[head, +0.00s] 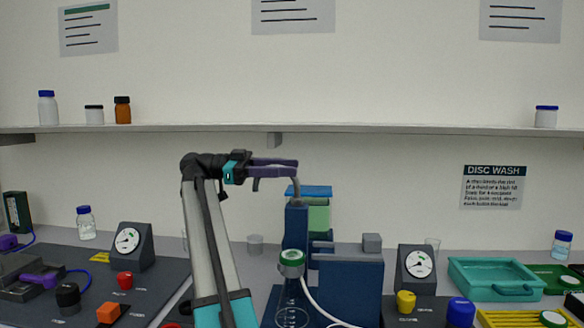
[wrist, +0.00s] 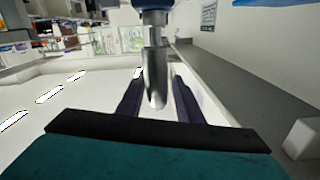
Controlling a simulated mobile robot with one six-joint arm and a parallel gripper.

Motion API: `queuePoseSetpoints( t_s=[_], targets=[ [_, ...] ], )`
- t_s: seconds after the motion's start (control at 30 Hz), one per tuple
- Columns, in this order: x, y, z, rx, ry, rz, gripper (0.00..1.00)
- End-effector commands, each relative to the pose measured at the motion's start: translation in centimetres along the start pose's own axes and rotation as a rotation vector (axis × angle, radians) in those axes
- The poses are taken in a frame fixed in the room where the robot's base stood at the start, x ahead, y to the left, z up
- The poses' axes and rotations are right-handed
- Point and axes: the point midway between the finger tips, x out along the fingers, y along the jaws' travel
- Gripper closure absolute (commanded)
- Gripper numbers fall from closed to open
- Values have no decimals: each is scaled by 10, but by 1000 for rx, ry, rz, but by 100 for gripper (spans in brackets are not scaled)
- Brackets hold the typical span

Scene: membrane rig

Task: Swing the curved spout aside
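The curved spout (head: 297,187) is a thin grey tube that bends over at the top of the dark blue column (head: 296,226) in the head view. In the wrist view the spout (wrist: 156,72) is a shiny metal tube coming from a blue part at the top of the picture. My gripper (head: 296,167) is level with the spout's bend, its purple fingers pointing right. In the wrist view my gripper's fingers (wrist: 158,88) stand apart on either side of the spout, with narrow gaps showing. Whether either finger touches it is not clear.
A clear flask with a green-ringed top (head: 291,258) stands below the spout. A blue block (head: 350,285) and a gauge (head: 417,268) are to its right. A teal tray (head: 497,276) lies farther right. A shelf (head: 400,129) runs along the wall above my gripper.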

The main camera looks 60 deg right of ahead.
Motion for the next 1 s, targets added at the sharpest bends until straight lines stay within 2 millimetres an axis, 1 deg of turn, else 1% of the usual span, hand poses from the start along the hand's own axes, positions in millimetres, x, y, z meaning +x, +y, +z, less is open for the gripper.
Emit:
queuePoseSetpoints(
  t_s=[1.0],
  targets=[
    [-5, 4, 3, 1, 2, 11, 67]
  ],
)
